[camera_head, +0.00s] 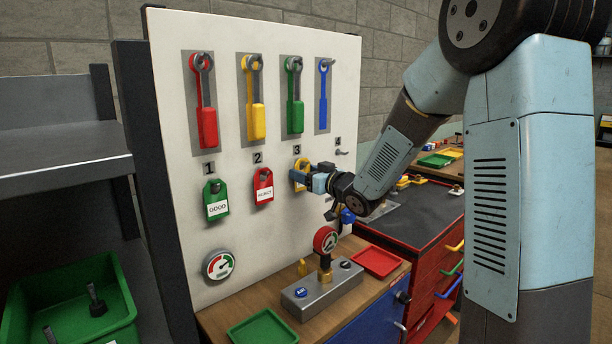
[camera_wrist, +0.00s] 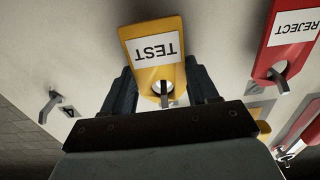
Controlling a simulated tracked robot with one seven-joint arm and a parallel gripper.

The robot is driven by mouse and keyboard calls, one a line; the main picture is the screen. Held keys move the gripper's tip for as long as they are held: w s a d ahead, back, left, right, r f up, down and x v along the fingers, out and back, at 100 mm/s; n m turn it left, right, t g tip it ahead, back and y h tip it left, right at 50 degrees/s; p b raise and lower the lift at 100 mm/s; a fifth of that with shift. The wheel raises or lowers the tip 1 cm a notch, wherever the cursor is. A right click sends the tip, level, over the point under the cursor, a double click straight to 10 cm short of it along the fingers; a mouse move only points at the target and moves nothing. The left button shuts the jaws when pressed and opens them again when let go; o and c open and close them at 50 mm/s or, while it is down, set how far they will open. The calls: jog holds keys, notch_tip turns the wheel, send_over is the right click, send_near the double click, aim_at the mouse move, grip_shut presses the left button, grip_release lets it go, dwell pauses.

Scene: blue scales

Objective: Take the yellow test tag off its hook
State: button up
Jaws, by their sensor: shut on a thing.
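The yellow test tag (camera_head: 299,168) is at position 3 on the white board, mostly hidden behind my gripper in the head view. In the wrist view the yellow test tag (camera_wrist: 152,32) shows upside down with its TEST label. Its hole end lies between my fingers, and a grey hook end shows in the hole. My gripper (camera_head: 300,177) is shut on the tag at the board; its two dark fingers stand on either side of it in the wrist view (camera_wrist: 163,88).
The red REJECT tag (camera_head: 263,187) hangs close by at position 2 and the green GOOD tag (camera_head: 216,200) at position 1. Hook 4 (camera_head: 341,153) is bare. Below are a gauge on a grey block (camera_head: 322,290), a green tray (camera_head: 263,328) and a red tray (camera_head: 380,262).

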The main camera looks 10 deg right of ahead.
jog(key=shift+r, duration=0.55)
jog(key=shift+s+d, duration=0.1)
jog(key=shift+s, duration=0.05)
dwell(0.6)
jog(key=v, duration=0.7)
jog(key=shift+s+r, duration=0.2)
jog(key=shift+s, duration=0.05)
dwell(1.5)
jog(key=shift+d, duration=0.2)
